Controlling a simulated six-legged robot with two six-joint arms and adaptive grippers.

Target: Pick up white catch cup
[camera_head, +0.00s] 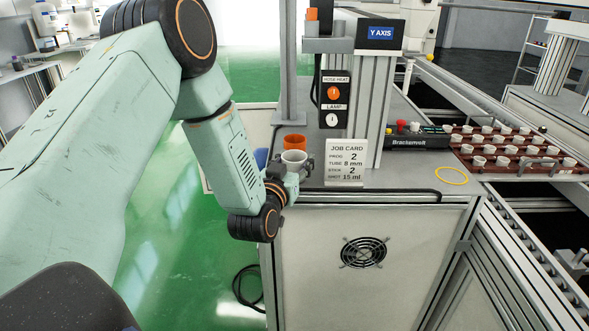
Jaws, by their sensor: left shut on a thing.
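The white catch cup (293,160) is near the front left corner of the machine's grey top, upright with its open mouth up. My left gripper (290,176) is shut on the cup, reaching in from the left and below its rim. The fingers are small and partly hidden by the wrist. I cannot tell whether the cup's base touches the surface. An orange cup (294,142) stands just behind the white cup. My right gripper is not in view.
A job card (346,163) stands close right of the cup. Behind it rises a column with hose heat and lamp switches (334,103). A yellow ring (451,176) lies farther right, near a brown tray (462,151) of small white cups. A blue object (261,158) sits left.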

